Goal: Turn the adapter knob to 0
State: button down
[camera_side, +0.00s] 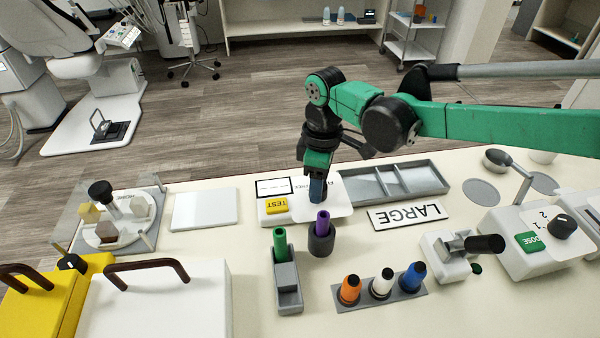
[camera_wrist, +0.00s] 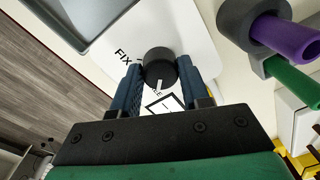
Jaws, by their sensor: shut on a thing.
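The adapter knob is a round black knob (camera_wrist: 159,66) with a white pointer line, on a white panel (camera_wrist: 205,45) lettered "FIX" in the wrist view. My gripper (camera_wrist: 160,85) has its two blue fingers on either side of the knob and is shut on it. In the wrist view the pointer line faces the gripper's palm. In the side view my gripper (camera_side: 317,190) reaches down onto the white device, and its fingers hide the knob. Most of the panel's lettering and any 0 mark are hidden or too small to read.
A yellow TEST button (camera_side: 276,206) and a small display sit left of the gripper. A holder with a purple handle (camera_side: 323,222) stands close in front. A grey tray (camera_side: 385,182) lies behind right, and a LARGE sign (camera_side: 408,214) lies to the right.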

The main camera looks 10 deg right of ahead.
jog(key=shift+c, duration=2.1)
grip_release()
jog(key=shift+r, duration=2.85)
jog(key=shift+w+d, duration=0.1)
jog(key=s+d+r+m+t, duration=0.3)
jog(key=s+d+r+m, duration=0.15)
jog(key=d, duration=0.45)
jog(key=s+d+r+m+t, duration=0.25)
jog(key=d+r+m, duration=0.2)
jog(key=d, duration=0.55)
jog(key=s+d+f+m+t, duration=0.2)
jog(key=s+d+f+m, duration=0.1)
jog(key=s+d+m, duration=0.1)
jog(key=shift+s+d+f, duration=0.35)
jog(key=shift+s+d, duration=0.15)
jog(key=shift+s, duration=0.55)
